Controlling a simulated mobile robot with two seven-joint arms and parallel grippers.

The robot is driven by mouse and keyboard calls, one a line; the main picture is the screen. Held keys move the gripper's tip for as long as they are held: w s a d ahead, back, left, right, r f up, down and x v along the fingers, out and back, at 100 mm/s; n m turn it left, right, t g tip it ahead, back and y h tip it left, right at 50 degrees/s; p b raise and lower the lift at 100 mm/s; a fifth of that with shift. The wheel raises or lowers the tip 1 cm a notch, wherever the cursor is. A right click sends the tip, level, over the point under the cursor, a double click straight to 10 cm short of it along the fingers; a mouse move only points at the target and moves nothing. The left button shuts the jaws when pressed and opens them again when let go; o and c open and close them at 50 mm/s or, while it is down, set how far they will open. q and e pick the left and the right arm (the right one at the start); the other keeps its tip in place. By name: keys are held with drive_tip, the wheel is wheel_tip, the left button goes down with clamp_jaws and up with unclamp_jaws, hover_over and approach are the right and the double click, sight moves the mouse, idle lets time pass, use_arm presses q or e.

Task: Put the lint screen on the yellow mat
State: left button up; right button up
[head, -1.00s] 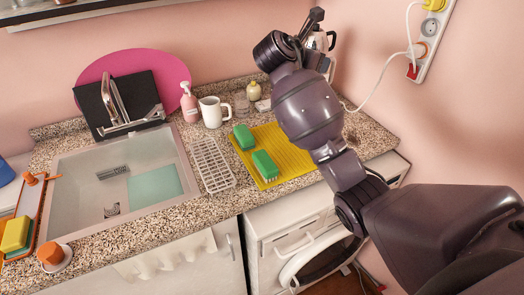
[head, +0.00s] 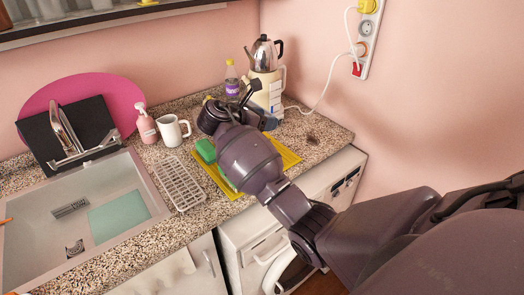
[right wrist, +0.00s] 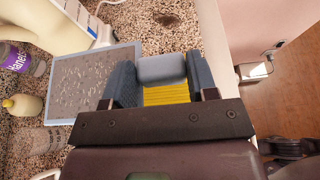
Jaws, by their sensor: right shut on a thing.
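The lint screen (right wrist: 68,86) is a grey-framed panel with a speckled face, left of my right gripper's fingers in the right wrist view. In the head view a blue-grey part (head: 271,119), which looks like it, shows behind my wrist. My right gripper (right wrist: 163,82) is shut on a grey block that looks like the screen's grip; whether they join is partly hidden by the left finger. The yellow mat (head: 212,182) lies on the counter, mostly covered by my right arm in the head view. A strip of it (right wrist: 166,96) shows between the fingers. My left gripper is not in view.
A green brush (head: 205,150) is on the mat. A white rack (head: 180,185), mug (head: 172,131) and pink soap bottle (head: 147,128) stand left of it. Behind are a purple-labelled bottle (head: 232,88) and a kettle (head: 265,53) on a cream stand.

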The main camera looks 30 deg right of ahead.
wheel_tip(320, 180, down, 11)
drive_tip(key=shift+r+b, duration=0.15)
drive_tip(key=shift+b, duration=0.7)
drive_tip(key=shift+f, duration=0.65)
drive_tip(key=o, duration=1.1)
drive_tip(key=shift+c, duration=0.2)
drive_tip(key=shift+r, duration=0.1)
drive_tip(key=shift+r, duration=0.3)
drive_tip(key=p+v, duration=0.1)
drive_tip(key=v, duration=1.1)
drive_tip(key=shift+r, duration=0.2)
drive_tip(key=shift+a, duration=0.1)
